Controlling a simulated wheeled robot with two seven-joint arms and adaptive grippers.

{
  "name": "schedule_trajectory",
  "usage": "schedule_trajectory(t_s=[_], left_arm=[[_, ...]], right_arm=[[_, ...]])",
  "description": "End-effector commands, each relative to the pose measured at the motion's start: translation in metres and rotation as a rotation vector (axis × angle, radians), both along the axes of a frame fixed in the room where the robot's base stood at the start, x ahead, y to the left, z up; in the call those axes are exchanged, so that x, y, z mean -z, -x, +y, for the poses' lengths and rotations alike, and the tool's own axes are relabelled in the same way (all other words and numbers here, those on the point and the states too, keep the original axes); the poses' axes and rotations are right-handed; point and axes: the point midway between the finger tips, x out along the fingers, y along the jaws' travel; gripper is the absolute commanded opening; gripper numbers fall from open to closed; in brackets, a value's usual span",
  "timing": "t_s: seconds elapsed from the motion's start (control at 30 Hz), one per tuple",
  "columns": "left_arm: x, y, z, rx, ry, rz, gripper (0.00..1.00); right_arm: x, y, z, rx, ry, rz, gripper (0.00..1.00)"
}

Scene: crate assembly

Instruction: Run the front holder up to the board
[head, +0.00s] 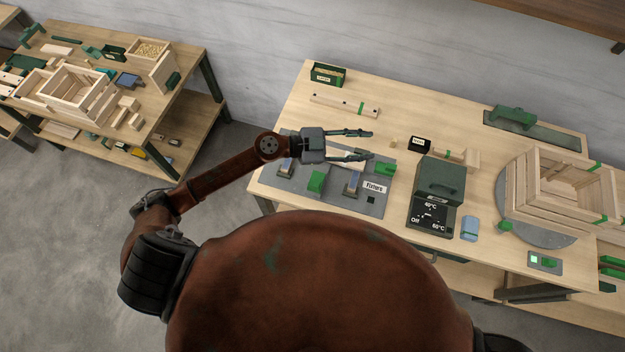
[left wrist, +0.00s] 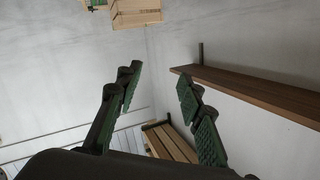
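The grey fixture plate (head: 335,203) with its "Fixture" label lies at the left front of the bench. A pale wooden board (head: 347,157) shows on it, partly hidden by my left gripper. My right gripper is out of view.
A dark heater box (head: 440,182) stands right of the fixture. Further right, a wooden crate (head: 560,190) sits on a round grey turntable (head: 514,218). A wooden strip (head: 344,105) and a green box (head: 328,75) lie behind. Another bench (head: 185,75) is at left.

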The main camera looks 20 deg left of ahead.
Motion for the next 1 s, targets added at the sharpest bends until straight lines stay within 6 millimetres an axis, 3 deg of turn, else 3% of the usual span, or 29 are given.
schedule_trajectory(t_s=[0.07, 0.2, 0.33, 0.47, 0.57, 1.0], left_arm=[[0.046, 0.021, 0.005, 0.138, -0.216, 0.086, 0.35], [0.12, 0.039, 0.061, 0.216, -0.58, 0.275, 0.35], [0.155, 0.04, 0.121, 0.18, -0.821, 0.406, 0.35], [0.168, 0.039, 0.155, 0.138, -0.936, 0.475, 0.35], [0.176, 0.039, 0.159, 0.129, -0.96, 0.49, 0.35], [0.233, 0.04, 0.134, 0.13, -0.955, 0.49, 0.35]], right_arm=[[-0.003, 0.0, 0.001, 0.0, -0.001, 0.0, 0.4], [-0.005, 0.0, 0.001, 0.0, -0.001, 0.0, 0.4], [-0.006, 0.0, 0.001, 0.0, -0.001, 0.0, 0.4], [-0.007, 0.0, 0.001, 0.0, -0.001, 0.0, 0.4], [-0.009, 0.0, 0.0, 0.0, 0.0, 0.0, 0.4], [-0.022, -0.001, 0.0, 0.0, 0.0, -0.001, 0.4]])
